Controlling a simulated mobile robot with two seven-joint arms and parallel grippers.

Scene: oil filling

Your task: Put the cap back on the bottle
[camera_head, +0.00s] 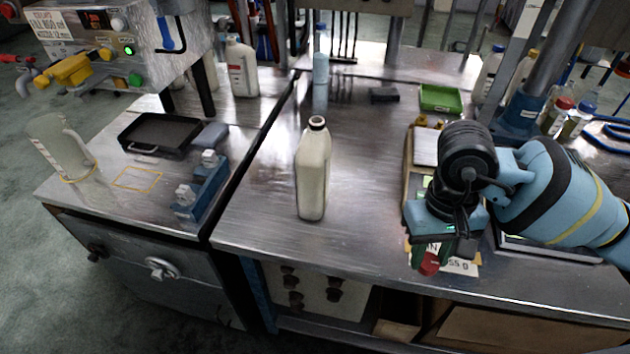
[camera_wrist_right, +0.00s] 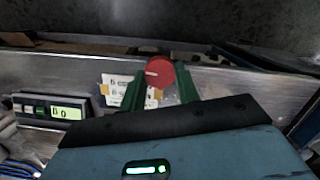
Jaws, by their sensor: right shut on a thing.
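A white bottle (camera_head: 312,175) stands upright on the metal bench near the middle of the head view. Its neck at the top shows a dark opening with no cap on it. My right gripper (camera_head: 431,257) is to the right of the bottle, over the front edge of the bench, pointing down. It is shut on a red cap (camera_head: 429,264), which also shows between the green fingers in the right wrist view (camera_wrist_right: 160,72). The cap is well apart from the bottle. My left gripper is not in view.
A scale with a lit display (camera_wrist_right: 68,113) lies beside my right arm. A blue holder (camera_head: 205,190), a black tray (camera_head: 160,133) and a clear jug (camera_head: 62,150) stand on the left bench. A green tray (camera_head: 440,98) lies farther back. The bench around the bottle is clear.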

